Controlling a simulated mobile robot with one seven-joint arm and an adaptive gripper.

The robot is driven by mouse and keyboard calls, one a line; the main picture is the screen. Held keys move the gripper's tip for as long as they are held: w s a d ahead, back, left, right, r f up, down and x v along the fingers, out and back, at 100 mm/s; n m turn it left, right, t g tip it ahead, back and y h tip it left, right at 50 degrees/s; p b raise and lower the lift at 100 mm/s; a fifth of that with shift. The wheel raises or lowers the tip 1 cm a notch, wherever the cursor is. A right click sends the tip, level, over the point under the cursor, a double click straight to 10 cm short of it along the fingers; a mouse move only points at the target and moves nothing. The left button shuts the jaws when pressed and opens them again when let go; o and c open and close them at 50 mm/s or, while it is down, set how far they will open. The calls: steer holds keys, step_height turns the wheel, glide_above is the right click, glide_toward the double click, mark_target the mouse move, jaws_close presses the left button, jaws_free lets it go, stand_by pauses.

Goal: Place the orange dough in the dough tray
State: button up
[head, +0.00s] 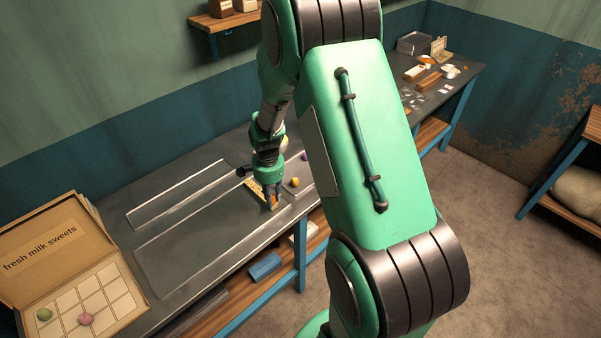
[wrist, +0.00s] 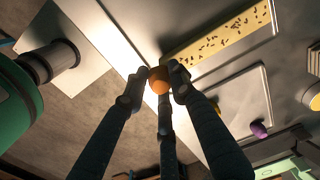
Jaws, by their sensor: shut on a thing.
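The orange dough (wrist: 159,80) is a small ball held between the fingertips of my gripper (wrist: 160,84). In the head view the orange dough (head: 273,201) shows small at the tip of my gripper (head: 271,196), near the front edge of the dark work table. A thin-rimmed flat tray (wrist: 268,92) lies beside it in the wrist view, with a purple ball (wrist: 258,129) near its lower edge. I cannot tell for sure that this is the dough tray. My arm hides part of this area in the head view.
A yellow speckled slab (wrist: 222,34) lies close to my gripper. A yellow ball (head: 295,182) sits to its right. An open sweets box (head: 101,294) with a green and a pink sweet stands at the left. Long framed panels (head: 140,257) lie nearly flat and empty between.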

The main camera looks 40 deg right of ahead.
steer(key=s+d+m, duration=0.4)
steer(key=s+d, duration=0.5)
steer(key=d, duration=0.3)
steer(key=shift+d+m, duration=0.3)
steer(key=shift+m, duration=0.1)
steer(key=b, duration=0.2)
glide_above(307, 176)
steer(key=shift+s+a+f, duration=0.1)
steer(key=shift+s+f, duration=0.05)
steer(key=shift+f, duration=0.65)
steer(key=shift+f, duration=1.7)
steer(key=shift+f, duration=0.15)
steer(key=o, duration=0.9)
steer(key=shift+o, duration=0.2)
